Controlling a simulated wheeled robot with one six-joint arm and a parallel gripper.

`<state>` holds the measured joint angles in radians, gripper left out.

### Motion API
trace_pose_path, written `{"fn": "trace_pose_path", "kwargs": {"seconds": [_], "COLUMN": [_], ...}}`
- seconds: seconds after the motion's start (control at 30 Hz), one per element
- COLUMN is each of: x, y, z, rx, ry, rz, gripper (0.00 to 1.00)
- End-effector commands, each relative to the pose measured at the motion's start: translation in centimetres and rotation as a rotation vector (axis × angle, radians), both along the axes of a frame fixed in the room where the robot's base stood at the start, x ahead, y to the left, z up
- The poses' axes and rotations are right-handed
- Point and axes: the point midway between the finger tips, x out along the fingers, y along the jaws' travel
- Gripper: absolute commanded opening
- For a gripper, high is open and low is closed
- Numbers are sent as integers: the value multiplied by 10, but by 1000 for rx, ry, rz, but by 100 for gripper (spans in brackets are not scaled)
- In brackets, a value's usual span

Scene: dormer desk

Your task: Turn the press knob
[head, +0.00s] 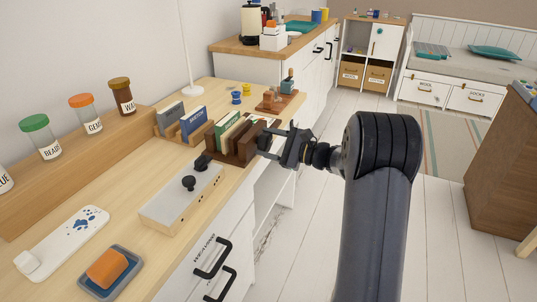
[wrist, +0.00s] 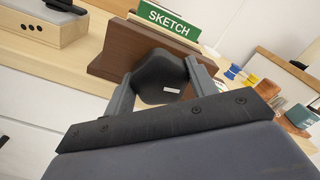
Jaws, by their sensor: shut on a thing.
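The press is a dark brown wooden block stand (head: 240,153) at the desk's front edge, with books in it. In the wrist view its brown face (wrist: 112,45) stands in front of a green book marked SKETCH (wrist: 168,20). The press knob (wrist: 160,76) is a black, lobed knob on the near side of that face. My gripper (head: 270,143) reaches it from the right, out past the desk edge. In the wrist view my gripper's two fingers (wrist: 158,72) are on either side of the knob, shut on it. The knob's shaft is hidden.
A pale box with black knobs (head: 183,197) stands nearer on the desk. A blue book (head: 192,122) stands in a holder behind the press. Yellow and blue spools (head: 236,97) and a wooden stand (head: 272,106) are beyond. Open floor (head: 325,215) lies right of the desk.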

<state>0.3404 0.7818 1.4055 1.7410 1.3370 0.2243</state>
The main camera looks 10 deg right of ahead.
Motion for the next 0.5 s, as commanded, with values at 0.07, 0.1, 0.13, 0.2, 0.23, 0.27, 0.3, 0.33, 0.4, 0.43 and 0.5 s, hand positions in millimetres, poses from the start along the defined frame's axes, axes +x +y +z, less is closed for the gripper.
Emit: {"fn": "trace_pose_path", "kwargs": {"seconds": [0.07,0.1,0.13,0.2,0.23,0.27,0.3,0.33,0.4,0.43,0.5], "x": [0,0,0,-1,0,0,-1,-1,0,-1,-1], "y": [0,0,0,0,0,0,0,0,0,0,0], "z": [-7,-8,-8,-7,-8,-8,-8,-8,-8,-8,-8], "rx": [-43,-66,-83,-122,-139,-155,-178,-195,-234,-251,-290], "ry": [-61,-91,-115,-168,-192,-214,-245,-268,-322,-345,-398], "rz": [1,1,1,1,1,1,0,0,0,0,1], "gripper": [31,31,31,31,31,31,31,31,31,31,31]}}
